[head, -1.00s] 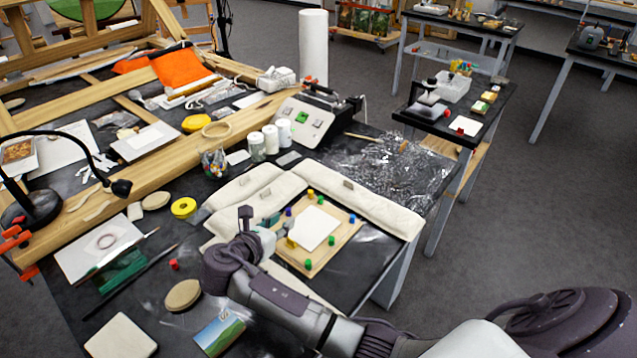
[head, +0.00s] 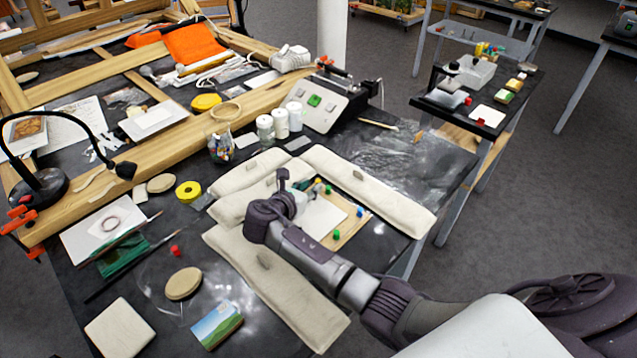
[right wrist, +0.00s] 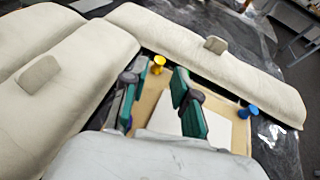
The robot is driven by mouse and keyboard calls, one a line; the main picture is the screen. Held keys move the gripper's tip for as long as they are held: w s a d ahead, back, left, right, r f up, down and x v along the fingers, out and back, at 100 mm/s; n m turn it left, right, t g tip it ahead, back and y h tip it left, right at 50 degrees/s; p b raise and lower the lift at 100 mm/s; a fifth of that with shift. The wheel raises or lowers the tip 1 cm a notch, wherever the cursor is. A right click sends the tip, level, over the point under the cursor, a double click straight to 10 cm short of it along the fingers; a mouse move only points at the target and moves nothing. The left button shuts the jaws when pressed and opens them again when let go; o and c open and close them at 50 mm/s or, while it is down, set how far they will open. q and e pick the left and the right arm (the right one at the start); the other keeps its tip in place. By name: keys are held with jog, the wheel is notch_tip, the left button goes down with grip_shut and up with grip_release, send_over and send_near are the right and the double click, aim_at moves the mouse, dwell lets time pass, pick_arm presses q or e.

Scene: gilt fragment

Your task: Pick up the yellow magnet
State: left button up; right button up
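The yellow magnet (right wrist: 158,65) is a small peg with a round head. In the right wrist view it stands at the far corner of a wooden board (right wrist: 154,97). A white sheet (right wrist: 217,128) lies on this board. My right gripper (right wrist: 160,78) is open, with its green-padded fingers apart. The magnet shows in the gap between the fingertips, apart from them; how far beyond is hard to judge. In the head view my right gripper (head: 295,190) is over the board's left side, and the yellow magnet cannot be made out surely. My left gripper is not in view.
A blue magnet (right wrist: 248,111) stands at another edge of the board. A green magnet (head: 336,234) and others are nearby. Padded cream cushions (head: 370,190) surround the board. A yellow tape roll (head: 188,191) and a grey control box (head: 325,102) stand farther off.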

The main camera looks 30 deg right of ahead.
aim_at(318, 182)
jog(key=x, duration=0.4)
jog(key=shift+w+d+f, duration=0.1)
jog(key=shift+w+d, duration=0.1)
jog(key=shift+w, duration=0.05)
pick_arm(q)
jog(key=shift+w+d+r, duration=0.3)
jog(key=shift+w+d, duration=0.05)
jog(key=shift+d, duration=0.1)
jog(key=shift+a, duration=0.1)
pick_arm(e)
jog(key=shift+c, duration=0.2)
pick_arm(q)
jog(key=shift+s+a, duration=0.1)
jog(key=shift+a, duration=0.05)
pick_arm(e)
jog(key=c, duration=0.5)
jog(key=shift+o, duration=0.2)
